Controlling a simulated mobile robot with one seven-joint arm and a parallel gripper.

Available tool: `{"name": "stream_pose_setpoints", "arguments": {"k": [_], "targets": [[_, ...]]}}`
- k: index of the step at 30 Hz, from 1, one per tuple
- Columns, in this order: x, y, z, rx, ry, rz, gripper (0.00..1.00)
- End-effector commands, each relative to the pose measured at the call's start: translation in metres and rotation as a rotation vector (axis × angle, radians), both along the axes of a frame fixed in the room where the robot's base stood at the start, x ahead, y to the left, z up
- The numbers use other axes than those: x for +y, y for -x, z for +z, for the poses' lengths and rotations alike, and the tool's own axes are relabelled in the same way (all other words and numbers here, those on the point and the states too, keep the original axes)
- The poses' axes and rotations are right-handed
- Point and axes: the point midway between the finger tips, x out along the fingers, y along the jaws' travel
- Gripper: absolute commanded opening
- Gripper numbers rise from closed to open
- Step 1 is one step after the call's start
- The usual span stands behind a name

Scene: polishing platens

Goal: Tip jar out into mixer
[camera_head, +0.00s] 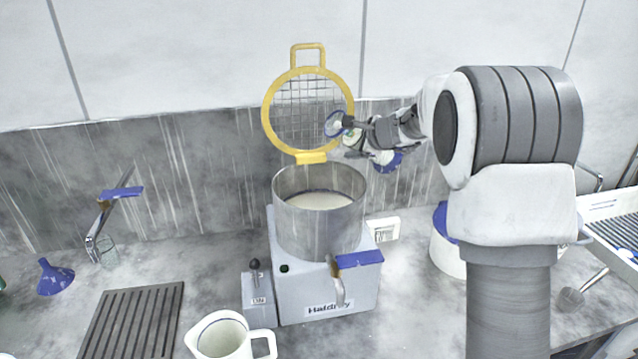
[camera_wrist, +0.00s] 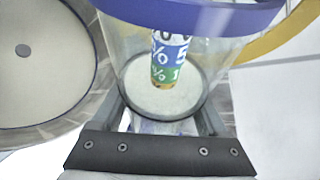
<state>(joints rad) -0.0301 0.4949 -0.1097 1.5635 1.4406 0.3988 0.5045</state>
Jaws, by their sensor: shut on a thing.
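My gripper (camera_head: 350,132) is shut on a clear glass jar (camera_wrist: 200,18) with a blue rim, a blue and green label and pale matter at its far end. In the head view the jar (camera_head: 334,124) shows small, held above the mixer bowl near its raised guard; its exact tilt is hard to tell. My gripper's two fingers (camera_wrist: 163,112) flank the jar in the wrist view. The mixer (camera_head: 320,285) has an open steel bowl (camera_head: 318,235) with pale contents; the bowl (camera_wrist: 45,60) also shows at the left of the wrist view.
The yellow mesh guard (camera_head: 268,130) stands raised behind the bowl. A white jug (camera_head: 222,340) stands in front, a slatted dark mat (camera_head: 130,320) and a blue funnel (camera_head: 55,278) lie left. A white tub (camera_head: 440,258) stands right. The wall is close behind.

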Motion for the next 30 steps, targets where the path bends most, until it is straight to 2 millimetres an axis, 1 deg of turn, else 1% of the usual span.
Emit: {"name": "stream_pose_setpoints", "arguments": {"k": [1, 5, 9, 30], "targets": [[0.000, -0.001, 0.004, -0.008, 0.007, 0.000, 0.00], [-0.001, -0.001, 0.005, -0.017, 0.022, 0.002, 0.00], [-0.001, -0.001, 0.013, -0.026, 0.038, 0.001, 0.00], [-0.005, -0.003, 0.041, -0.070, 0.123, 0.000, 0.00]]}}
